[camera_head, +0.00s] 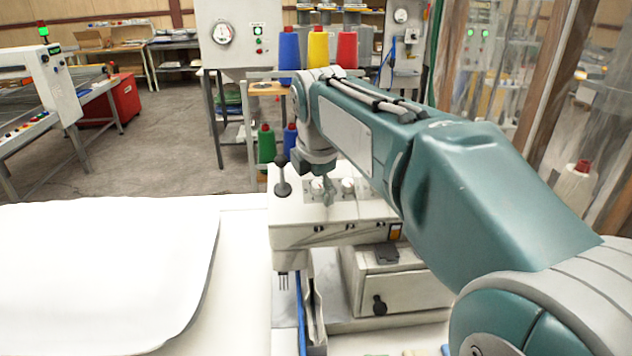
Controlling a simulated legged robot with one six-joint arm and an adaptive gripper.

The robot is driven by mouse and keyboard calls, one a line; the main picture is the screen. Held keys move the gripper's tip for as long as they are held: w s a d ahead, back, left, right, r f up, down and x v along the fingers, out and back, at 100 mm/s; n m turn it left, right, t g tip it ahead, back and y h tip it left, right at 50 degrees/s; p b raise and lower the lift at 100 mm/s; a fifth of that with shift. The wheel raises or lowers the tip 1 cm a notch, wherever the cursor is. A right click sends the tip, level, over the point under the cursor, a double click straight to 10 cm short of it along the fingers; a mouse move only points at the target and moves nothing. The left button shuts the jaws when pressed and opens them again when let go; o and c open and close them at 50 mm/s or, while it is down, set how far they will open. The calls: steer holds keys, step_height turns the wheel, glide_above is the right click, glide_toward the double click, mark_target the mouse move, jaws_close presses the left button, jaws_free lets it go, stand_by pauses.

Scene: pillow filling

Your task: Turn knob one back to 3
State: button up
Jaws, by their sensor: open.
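A white sewing machine (345,235) stands on the white table at the centre. Pale round knobs sit on the upper face of its head; one knob (347,186) shows just right of my gripper. Another knob (316,186) is partly covered by my gripper. I cannot read any numbers or tell which is knob one. My gripper (328,200) points down at the knobs from the end of my teal arm. It is small in view; I cannot tell whether it touches a knob. Nothing is visibly held in it.
A dark ball-topped lever (282,178) stands just left of the knobs. Blue (289,52), yellow (318,48) and red (347,50) thread cones rise behind the machine. A large white pillow cover (100,270) lies on the table at left.

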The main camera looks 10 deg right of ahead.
mark_target(318, 184)
steer(key=shift+v, duration=2.2)
steer(key=shift+s+d, duration=0.15)
steer(key=s+d+f+m, duration=0.3)
steer(key=s+f+m, duration=0.1)
steer(key=s+m, duration=0.3)
steer(key=s+d+f+m+t, duration=0.1)
steer(key=s+d+f+m, duration=0.2)
steer(key=s+f+m, duration=0.2)
steer(key=s+d+f+m, duration=0.3)
steer(key=s+f+m, duration=0.2)
steer(key=s+m, duration=0.6)
steer(key=shift+d+t, duration=0.3)
steer(key=shift+d, duration=0.1)
